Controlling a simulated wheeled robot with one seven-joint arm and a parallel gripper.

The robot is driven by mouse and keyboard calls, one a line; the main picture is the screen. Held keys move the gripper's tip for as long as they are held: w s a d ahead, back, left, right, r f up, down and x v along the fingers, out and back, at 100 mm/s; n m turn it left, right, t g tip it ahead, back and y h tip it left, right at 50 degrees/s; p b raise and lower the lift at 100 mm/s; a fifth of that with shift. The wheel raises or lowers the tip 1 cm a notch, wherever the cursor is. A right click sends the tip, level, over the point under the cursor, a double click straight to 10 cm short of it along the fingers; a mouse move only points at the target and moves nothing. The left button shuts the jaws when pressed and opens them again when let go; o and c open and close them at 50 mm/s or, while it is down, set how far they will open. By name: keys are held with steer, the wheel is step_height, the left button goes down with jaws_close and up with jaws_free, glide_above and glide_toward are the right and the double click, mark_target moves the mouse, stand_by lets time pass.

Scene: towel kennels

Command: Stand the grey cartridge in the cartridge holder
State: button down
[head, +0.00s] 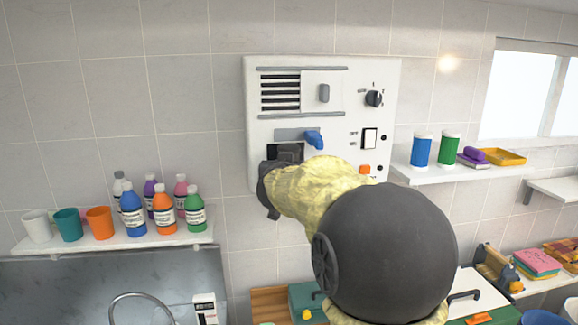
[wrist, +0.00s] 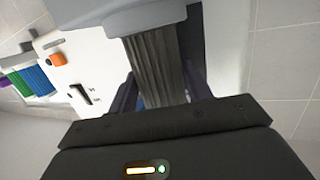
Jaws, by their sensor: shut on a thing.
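The grey cartridge (wrist: 158,65) has a dark, ribbed face and shows in the wrist view, its far end hidden under a pale grey piece at the wall panel. My gripper (wrist: 160,92) is shut on it, with dark fingers along its two sides. In the head view my gripper (head: 268,182) is at the lower left of the white wall panel (head: 255,110), just below a dark square opening (head: 286,151). How much of the cartridge sits inside the panel cannot be told. I cannot make out the cartridge holder for certain.
The panel has a blue handle (head: 314,140), a knob (head: 374,98) and a switch (head: 370,138). A shelf (head: 130,240) at left holds cups and several bottles. A right shelf (head: 455,173) holds a blue canister, a green canister and a yellow tray (head: 503,157). My arm hides the area below the panel.

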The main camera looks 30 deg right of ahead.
steer(key=shift+f, duration=0.1)
steer(key=c, duration=0.6)
jaws_free()
steer(key=shift+o, duration=0.2)
steer(key=v, duration=1.7)
steer(key=shift+s, duration=0.2)
steer(key=shift+w+a, duration=0.1)
steer(key=shift+a, duration=0.05)
